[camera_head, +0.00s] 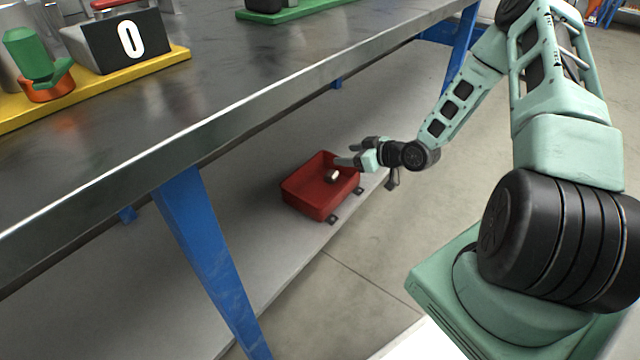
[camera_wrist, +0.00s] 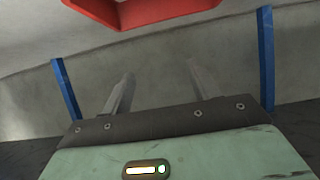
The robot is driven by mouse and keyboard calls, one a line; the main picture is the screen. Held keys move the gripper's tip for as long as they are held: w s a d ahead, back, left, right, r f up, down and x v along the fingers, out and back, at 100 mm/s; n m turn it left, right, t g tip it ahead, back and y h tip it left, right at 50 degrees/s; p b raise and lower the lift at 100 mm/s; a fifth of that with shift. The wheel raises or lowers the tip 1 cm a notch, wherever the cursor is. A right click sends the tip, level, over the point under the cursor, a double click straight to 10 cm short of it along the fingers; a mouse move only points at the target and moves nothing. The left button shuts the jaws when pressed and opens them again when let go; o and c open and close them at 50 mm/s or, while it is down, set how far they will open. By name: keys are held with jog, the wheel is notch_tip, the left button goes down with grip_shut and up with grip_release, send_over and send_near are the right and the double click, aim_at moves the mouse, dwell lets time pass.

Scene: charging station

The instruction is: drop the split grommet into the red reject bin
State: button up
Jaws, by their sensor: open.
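The red reject bin (camera_head: 308,198) sits on the low grey shelf under the workbench. Its edge also shows at the top of the wrist view (camera_wrist: 140,14). A small dark piece with a pale face, seemingly the split grommet (camera_head: 332,176), shows inside the bin's outline. I cannot tell whether it rests on the bin floor. My gripper (camera_head: 345,160) is at the bin's far right rim, fingers pointing left over it. In the wrist view my gripper (camera_wrist: 160,82) is open, with nothing between its two fingers.
The workbench (camera_head: 225,80) overhangs the shelf, with a blue leg (camera_head: 205,260) in front. On the bench are a yellow board (camera_head: 178,53) with a block marked 0 and a green-and-orange part. Dark clips (camera_head: 331,219) sit beside the bin.

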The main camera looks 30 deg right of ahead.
jog(key=p+v, duration=0.2)
jog(key=v, duration=0.8)
jog(key=shift+s+p, duration=0.25)
jog(key=shift+p, duration=0.15)
jog(key=shift+d, duration=0.1)
